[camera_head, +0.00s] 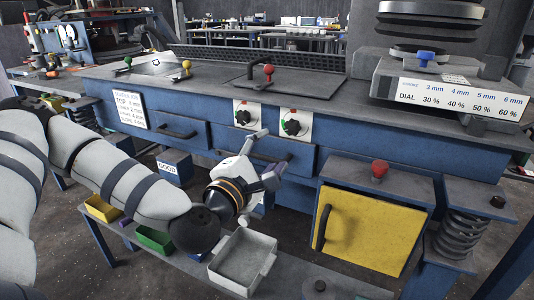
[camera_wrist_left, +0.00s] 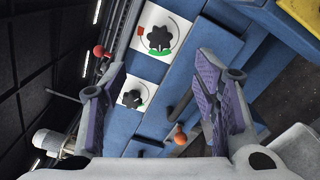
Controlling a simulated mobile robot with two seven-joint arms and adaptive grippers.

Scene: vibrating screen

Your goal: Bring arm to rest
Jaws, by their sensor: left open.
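My left arm comes in from the left in the head view. Its gripper (camera_head: 273,156) is in front of the blue bench (camera_head: 385,150), near a drawer handle. In the left wrist view the gripper's (camera_wrist_left: 162,68) two purple-padded fingers stand wide apart with nothing between them. Beyond them are the blue bench front, two black dials (camera_wrist_left: 158,38) on white plates and a red knob (camera_wrist_left: 180,136). Contact with the bench cannot be told. My right gripper is not in view.
A grey tray (camera_head: 265,258) on a low shelf is just below the gripper. A yellow door (camera_head: 365,232) is to the right, with a spring (camera_head: 460,235) beyond it. Yellow (camera_head: 101,209) and green (camera_head: 154,239) bins sit behind my arm. Knobs (camera_head: 268,70) stick up from the bench top.

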